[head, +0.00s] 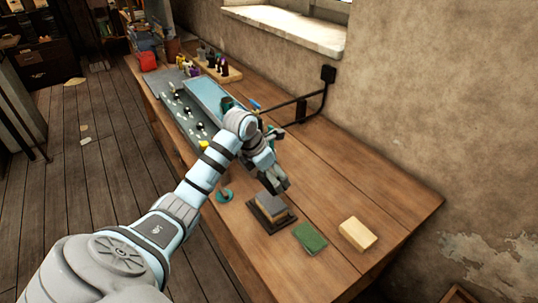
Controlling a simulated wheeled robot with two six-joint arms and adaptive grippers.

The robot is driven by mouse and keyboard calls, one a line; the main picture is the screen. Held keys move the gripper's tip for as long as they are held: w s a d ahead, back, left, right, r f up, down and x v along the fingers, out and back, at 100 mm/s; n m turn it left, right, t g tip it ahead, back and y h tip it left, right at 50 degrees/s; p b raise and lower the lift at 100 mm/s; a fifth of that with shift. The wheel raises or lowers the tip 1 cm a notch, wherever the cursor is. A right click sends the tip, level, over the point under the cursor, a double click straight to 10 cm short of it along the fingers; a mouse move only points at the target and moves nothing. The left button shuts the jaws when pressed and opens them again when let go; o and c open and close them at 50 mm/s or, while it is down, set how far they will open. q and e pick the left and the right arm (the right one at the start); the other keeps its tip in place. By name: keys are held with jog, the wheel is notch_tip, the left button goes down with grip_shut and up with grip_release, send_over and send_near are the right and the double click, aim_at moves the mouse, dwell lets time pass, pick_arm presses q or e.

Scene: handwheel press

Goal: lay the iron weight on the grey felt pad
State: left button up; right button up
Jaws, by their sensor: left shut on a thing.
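My left gripper (275,184) is over the bench, just above and behind a low square stack. It is shut on a small dark thing, which looks like the iron weight; the fingers hide most of it. The stack has a flat grey top (270,205), which looks like the grey felt pad, brown sides and a wider dark base (272,221). The held thing appears above the grey top, but the exact gap cannot be told. My right gripper is not in view.
A green book-like block (310,238) and a pale yellow block (357,234) lie right of the stack. A teal round thing (224,196) is to its left. A blue tray (207,97) and a bottle rack (219,66) stand farther back. The bench's right end (395,215) is clear.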

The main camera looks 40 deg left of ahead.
pick_arm(q)
jog(key=shift+s+f+b, duration=0.2)
jog(key=shift+f+b, duration=0.45)
jog(key=shift+f, duration=0.1)
notch_tip(320, 180, down, 6)
jog(key=b, duration=0.4)
jog(key=shift+w+r, duration=0.1)
jog(key=shift+r, duration=0.05)
jog(key=shift+r, duration=0.1)
jog(key=o, duration=1.8)
